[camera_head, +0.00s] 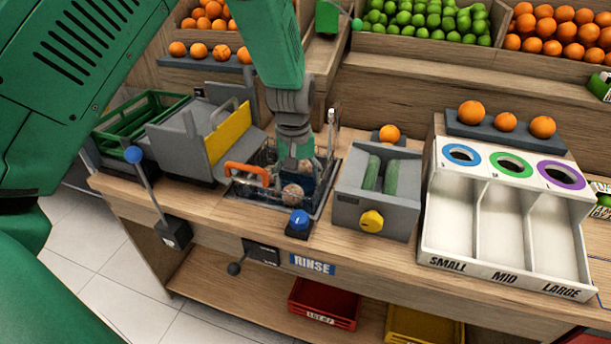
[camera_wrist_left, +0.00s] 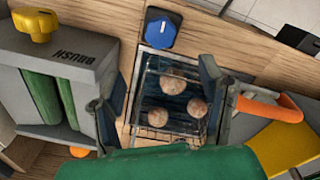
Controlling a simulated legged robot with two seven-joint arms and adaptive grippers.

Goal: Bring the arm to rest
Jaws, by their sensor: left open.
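My left gripper (camera_head: 296,168) points down over the wire rinse basket (camera_head: 240,190) in the head view. In the left wrist view its two fingers stand wide apart on either side of the basket, with nothing between them that I can see held. Three brownish, dirty-looking round fruits (camera_wrist_left: 178,82) lie in the basket; one fruit (camera_head: 292,194) shows in the head view below the gripper. The gripper hides part of the basket in the head view. My right gripper is not in view.
The brush box (camera_head: 345,203) with green rollers stands close right, the grey and yellow chute (camera_head: 229,133) left. A size sorter (camera_head: 455,222) is farther right. Fruit bins line the back.

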